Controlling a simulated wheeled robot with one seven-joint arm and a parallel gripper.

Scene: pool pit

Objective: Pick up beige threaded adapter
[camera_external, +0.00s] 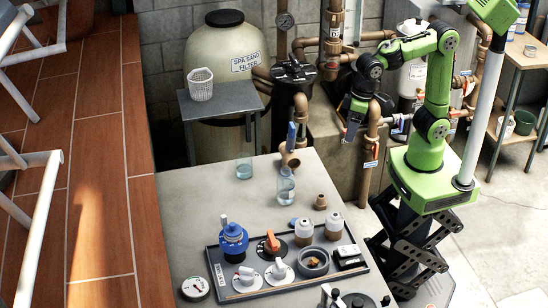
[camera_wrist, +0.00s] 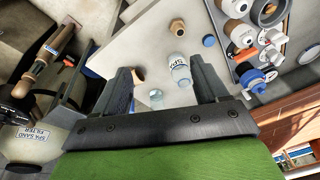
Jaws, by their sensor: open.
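The beige threaded adapter (camera_external: 320,202) stands on the grey table, just right of the clear bottle. In the wrist view the adapter (camera_wrist: 178,27) is near the top centre, beyond my fingertips. My gripper (camera_external: 352,135) hangs from the arm beyond the table's far right edge, apart from the adapter. In the wrist view my gripper (camera_wrist: 162,66) has its two dark fingers wide apart, with nothing held between them.
A clear bottle (camera_external: 286,187), a glass (camera_external: 244,170) and a brown pipe elbow (camera_external: 289,157) stand near the adapter. A black tray (camera_external: 213,257) of valves and fittings fills the table's front. Brown pipes (camera_external: 372,150) rise close to my gripper.

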